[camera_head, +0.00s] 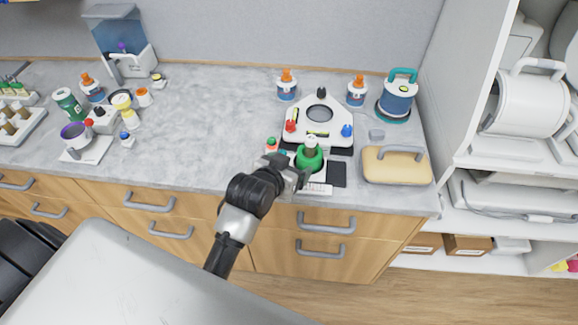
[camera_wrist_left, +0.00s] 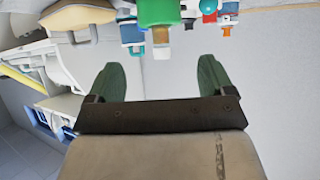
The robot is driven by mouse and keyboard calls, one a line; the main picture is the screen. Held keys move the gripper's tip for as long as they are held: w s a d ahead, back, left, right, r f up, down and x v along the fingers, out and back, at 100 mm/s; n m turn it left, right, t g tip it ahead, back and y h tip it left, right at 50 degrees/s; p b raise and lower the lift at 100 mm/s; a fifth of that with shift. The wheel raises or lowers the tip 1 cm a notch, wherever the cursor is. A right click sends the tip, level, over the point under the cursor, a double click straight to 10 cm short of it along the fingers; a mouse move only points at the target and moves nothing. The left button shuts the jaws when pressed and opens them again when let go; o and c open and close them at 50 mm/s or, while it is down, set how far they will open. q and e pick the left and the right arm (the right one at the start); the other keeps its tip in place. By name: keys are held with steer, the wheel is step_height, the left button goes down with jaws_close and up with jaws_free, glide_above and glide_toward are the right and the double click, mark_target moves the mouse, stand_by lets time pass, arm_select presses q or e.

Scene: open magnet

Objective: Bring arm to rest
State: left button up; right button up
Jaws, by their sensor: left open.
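My left arm reaches up from the bottom of the head view to the front edge of the counter. Its gripper (camera_head: 298,168) is beside the green round container (camera_head: 309,158), on its left side. In the left wrist view the gripper (camera_wrist_left: 161,72) is open, with two dark green fingers apart and nothing between them. The green container (camera_wrist_left: 160,12) shows beyond the fingertips, at the top of that view. Some of the container's base is hidden by the gripper in the head view. My right gripper is not in view.
A white triangular device (camera_head: 318,112) stands behind the green container. A beige case with a grey handle (camera_head: 396,167) lies to the right, and a blue canister (camera_head: 397,97) stands behind it. Bottles and cups crowd the left counter. The counter's middle (camera_head: 210,120) is clear. Drawer handles (camera_head: 326,224) protrude below.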

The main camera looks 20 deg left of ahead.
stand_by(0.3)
arm_select(q)
steer(key=s+a+f+g+y, duration=0.15)
steer(key=s+g, duration=0.25)
steer(key=s, duration=0.7)
steer(key=s+a+f+g, duration=0.1)
steer(key=s+f+g, duration=0.25)
steer(key=s, duration=0.85)
step_height(320, 180, down, 32)
steer(key=s+g+b, duration=0.2)
steer(key=g+b, duration=0.1)
steer(key=b, duration=0.1)
steer(key=s+a+f+m+b, duration=0.1)
steer(key=s+a+f+b, duration=0.1)
steer(key=s+f, duration=1.3)
steer(key=shift+s+a+f+g+b, duration=0.25)
steer(key=shift+f+g+b, duration=0.15)
steer(key=shift+f, duration=0.3)
